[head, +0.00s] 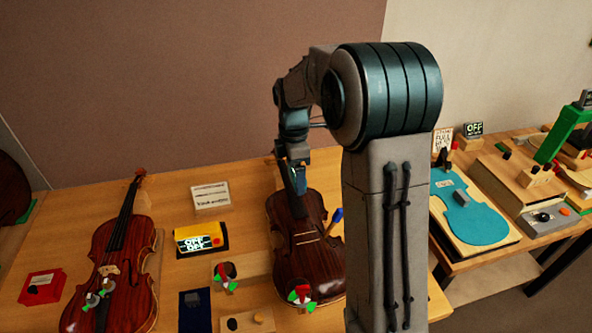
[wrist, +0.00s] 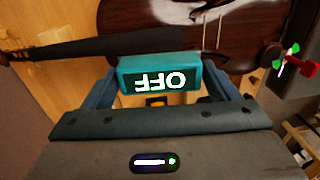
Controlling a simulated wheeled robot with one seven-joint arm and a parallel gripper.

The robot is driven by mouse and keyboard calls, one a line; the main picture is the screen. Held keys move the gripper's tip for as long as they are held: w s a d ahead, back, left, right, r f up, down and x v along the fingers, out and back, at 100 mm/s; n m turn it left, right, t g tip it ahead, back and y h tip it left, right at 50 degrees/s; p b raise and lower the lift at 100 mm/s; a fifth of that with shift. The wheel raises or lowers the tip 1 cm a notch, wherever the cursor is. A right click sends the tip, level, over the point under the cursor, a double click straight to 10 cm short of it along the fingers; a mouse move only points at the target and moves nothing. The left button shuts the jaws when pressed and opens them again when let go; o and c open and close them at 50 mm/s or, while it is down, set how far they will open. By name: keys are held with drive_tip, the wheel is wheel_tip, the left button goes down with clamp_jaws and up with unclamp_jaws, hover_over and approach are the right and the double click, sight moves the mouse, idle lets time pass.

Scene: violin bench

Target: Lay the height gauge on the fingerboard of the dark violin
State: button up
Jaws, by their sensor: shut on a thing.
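The dark violin (head: 306,262) lies on the bench in the middle of the head view, its neck pointing away. It also shows in the wrist view (wrist: 245,25), with its dark fingerboard (wrist: 85,46) running left. My gripper (head: 297,180) is over the violin's neck end. In the wrist view my gripper (wrist: 160,84) is shut on the height gauge (wrist: 135,66), a teal block whose screen reads OFF upside down. The gauge overlaps the violin body and the fingerboard's end in that view. I cannot tell whether it touches them.
A redder violin (head: 125,250) lies at left. A yellow OFF device (head: 200,238), a white card (head: 211,196) and a red box (head: 42,286) are around it. A blue-handled tool (head: 336,216) is beside the dark violin. A teal violin-shaped board (head: 468,212) is on the right bench.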

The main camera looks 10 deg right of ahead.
sight(296, 205)
drive_tip(key=shift+f+b, duration=0.85)
drive_tip(key=shift+f, duration=0.8)
drive_tip(key=shift+f+b, duration=1.35)
drive_tip(key=shift+f, duration=1.05)
drive_tip(key=o, duration=0.9)
drive_tip(key=shift+r, duration=0.1)
drive_tip(key=r, duration=0.4)
drive_tip(key=w+r, duration=0.1)
drive_tip(key=r, duration=0.8)
drive_tip(key=shift+w+r+b, duration=0.25)
drive_tip(key=shift+r+b, duration=0.1)
drive_tip(key=shift+b, duration=0.05)
